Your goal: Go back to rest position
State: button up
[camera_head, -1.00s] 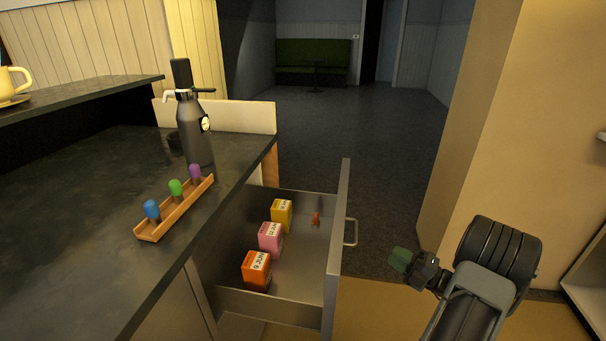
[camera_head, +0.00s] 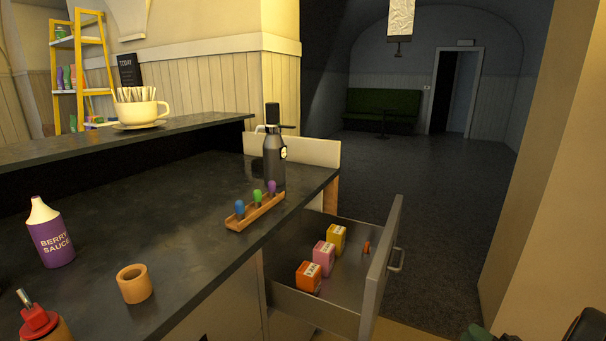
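The top of my gripper (camera_head: 476,332) just shows as a dark shape at the bottom edge, right of the open drawer. Most of it is cut off by the frame, so its fingers cannot be read. A dark part of my arm shows in the bottom right corner. The gripper is apart from the drawer (camera_head: 379,275) and its handle. I see nothing held, but the fingers are hidden.
The drawer stands open with orange, pink and yellow boxes (camera_head: 323,257) and a small orange item inside.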

jog(key=s+a+f+n+g, duration=0.2)
jog(key=a+f+n+g, duration=0.25)
jog(key=n, duration=0.45)
jog(key=s+a+r+n+g+h+p, duration=0.4)
jog(key=a+n+g, duration=0.4)
jog(key=n, duration=0.7)
jog(key=s+a+r+n+h+p, duration=0.1)
jog(key=a+r+n+h+p, duration=0.3)
jog(key=r+n, duration=0.7)
jog(key=s+a+r+n+h+p, duration=0.2)
jog(key=a+r+n+h+p, duration=0.2)
jog(key=a+r+n+p, duration=0.5)
notch_tip(320, 180, up, 6)
jog(key=n, duration=0.2)
jog(key=shift+n+h, duration=0.3)
jog(key=shift+f+t, duration=0.15)
jog(key=shift+t, duration=0.1)
